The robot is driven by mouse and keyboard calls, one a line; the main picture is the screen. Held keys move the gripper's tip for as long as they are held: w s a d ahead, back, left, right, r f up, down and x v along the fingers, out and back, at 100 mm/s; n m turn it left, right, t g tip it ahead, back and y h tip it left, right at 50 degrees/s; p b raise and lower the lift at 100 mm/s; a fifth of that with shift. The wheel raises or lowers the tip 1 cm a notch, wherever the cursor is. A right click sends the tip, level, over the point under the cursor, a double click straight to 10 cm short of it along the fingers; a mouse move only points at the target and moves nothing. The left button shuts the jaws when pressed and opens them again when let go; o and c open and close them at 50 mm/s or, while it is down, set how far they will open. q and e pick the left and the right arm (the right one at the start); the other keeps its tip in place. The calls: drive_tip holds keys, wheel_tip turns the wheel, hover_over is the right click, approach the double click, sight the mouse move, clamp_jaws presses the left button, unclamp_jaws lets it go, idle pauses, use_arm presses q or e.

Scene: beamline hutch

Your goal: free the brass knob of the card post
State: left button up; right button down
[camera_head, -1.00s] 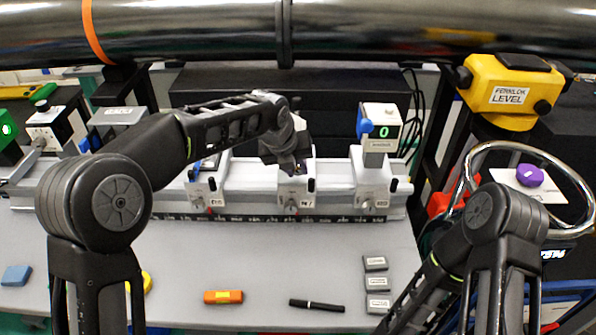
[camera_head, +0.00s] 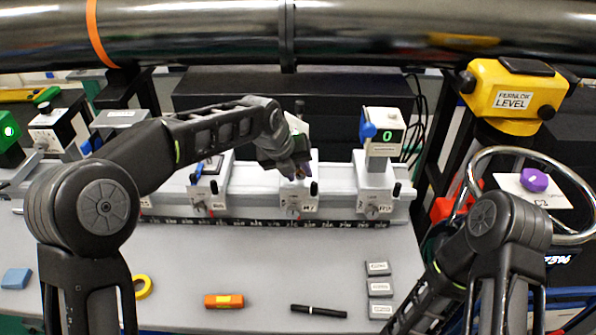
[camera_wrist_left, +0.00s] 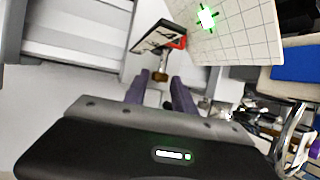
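The card post stands on the middle carriage (camera_head: 300,203) of the white rail, largely hidden by my left arm in the head view. In the left wrist view a gridded white card (camera_wrist_left: 235,38) with a green cross glow is at upper right. A small brass knob (camera_wrist_left: 160,76) shows just ahead of and between my left fingertips, below a black-and-red labelled part (camera_wrist_left: 160,38). My left gripper (camera_head: 294,173) is at the post; its purple fingers (camera_wrist_left: 158,88) are apart, and I see no contact with the knob. My right gripper is out of view.
Carriages stand either side on the rail, the right one with a display box (camera_head: 384,135) reading 0. A dark pipe (camera_head: 200,35) crosses above. An orange block (camera_head: 223,301), black marker (camera_head: 318,311) and grey labelled blocks (camera_head: 379,289) lie on the bench. A handwheel (camera_head: 480,165) stands right.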

use_arm(q)
drive_tip(key=b+v, duration=0.1)
drive_tip(key=v, duration=0.6)
drive_tip(key=shift+s+r+b, duration=0.15)
drive_tip(key=shift+r+b, duration=0.2)
drive_tip(key=shift+a, duration=0.1)
drive_tip(key=s+d+f+m+y+p, duration=0.1)
drive_tip(key=d+f+m+y+p, duration=0.2)
drive_tip(key=d, duration=0.8)
drive_tip(key=a+r+y, duration=0.1)
drive_tip(key=a+r+n+y, duration=0.1)
drive_tip(key=a, duration=0.1)
drive_tip(key=w+a+r+y+b, duration=0.1)
drive_tip(key=a, duration=0.1)
drive_tip(key=shift+a+y, duration=0.25)
drive_tip(key=shift+y, duration=0.15)
drive_tip(key=shift+d, duration=0.1)
drive_tip(key=shift+d, duration=0.1)
drive_tip(key=shift+f, duration=0.15)
